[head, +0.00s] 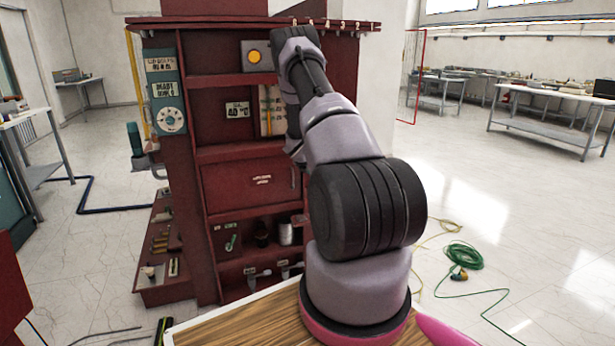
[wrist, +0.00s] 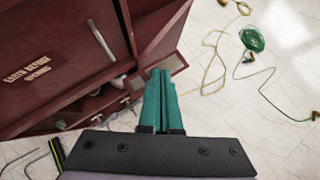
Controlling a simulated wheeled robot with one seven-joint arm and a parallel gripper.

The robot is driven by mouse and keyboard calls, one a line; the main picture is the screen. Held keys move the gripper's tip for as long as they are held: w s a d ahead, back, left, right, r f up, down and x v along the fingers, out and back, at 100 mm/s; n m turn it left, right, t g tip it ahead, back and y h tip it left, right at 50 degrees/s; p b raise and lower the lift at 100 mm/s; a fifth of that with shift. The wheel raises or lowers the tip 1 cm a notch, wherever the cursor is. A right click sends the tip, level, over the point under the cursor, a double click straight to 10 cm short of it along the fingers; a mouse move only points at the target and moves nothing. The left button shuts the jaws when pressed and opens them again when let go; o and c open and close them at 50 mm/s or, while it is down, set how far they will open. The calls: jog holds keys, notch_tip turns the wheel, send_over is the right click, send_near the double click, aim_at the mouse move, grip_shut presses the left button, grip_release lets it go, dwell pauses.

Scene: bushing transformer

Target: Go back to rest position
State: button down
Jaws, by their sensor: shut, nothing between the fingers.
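My gripper (wrist: 165,100) shows in the wrist view with its two green fingers together and nothing between them. It points down past the front of a dark red cabinet (wrist: 75,60), with the floor beyond. In the head view my arm rises from its base and reaches toward the upper right part of the red cabinet (head: 245,183). The gripper itself is hidden there behind my arm.
The cabinet has open shelves, a closed lower door and a side panel with a dial (head: 170,120). A green cable coil (head: 461,256) lies on the floor at right. A wooden tabletop (head: 240,330) is in front. Workbenches (head: 545,115) stand far right.

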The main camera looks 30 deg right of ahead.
jog(key=shift+s+a+r, duration=0.25)
jog(key=shift+s+r, duration=0.85)
jog(key=s+a+r+m+h, duration=0.1)
jog(key=s+a+r+m, duration=0.15)
jog(key=r+m, duration=0.95)
jog(key=s+a+r+m, duration=0.2)
jog(key=s+a+r, duration=0.25)
jog(key=r, duration=0.55)
jog(key=s+a+r+m, duration=0.35)
jog(key=s+r, duration=0.25)
jog(key=r, duration=0.3)
jog(key=s+a+r+m+y, duration=0.2)
jog(key=s+a+m+y, duration=0.1)
jog(key=s+a, duration=0.6)
jog(key=s+a+r+m+y, duration=0.3)
jog(key=s+a+m, duration=0.2)
jog(key=s+a, duration=0.4)
jog(key=s+a+r+m+t+y, duration=0.1)
jog(key=s+a+r+m+y, duration=0.2)
jog(key=s+a, duration=0.6)
jog(key=shift+s+m+y, duration=0.4)
jog(key=shift+s+m, duration=0.1)
jog(key=shift+m, duration=0.55)
jog(key=shift+w, duration=0.1)
